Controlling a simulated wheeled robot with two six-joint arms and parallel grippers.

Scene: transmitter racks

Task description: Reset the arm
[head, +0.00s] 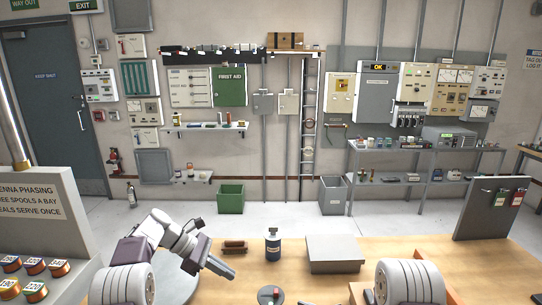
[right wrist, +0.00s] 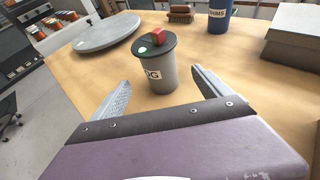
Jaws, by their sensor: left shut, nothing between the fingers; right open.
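My left gripper (head: 220,267) is shut and empty in the head view, above the left part of the wooden table (head: 400,259). Its arm reaches in from the left and its fingers point down to the right. My right gripper (right wrist: 158,82) is open in the right wrist view, with its two grey fingers spread and nothing held. A grey canister (right wrist: 158,75) with a dark lid stands upright ahead of the gap between the fingers. The lid carries a red block and a green spot, and it also shows at the head view's bottom edge (head: 270,295).
A blue container (head: 272,247), a brown brush-like block (head: 236,247) and a grey box (head: 335,254) stand along the table's far side. A round grey disc (right wrist: 107,32) lies at left. Copper spools (head: 34,266) sit on a stand at far left. An upright grey panel (head: 487,215) is at right.

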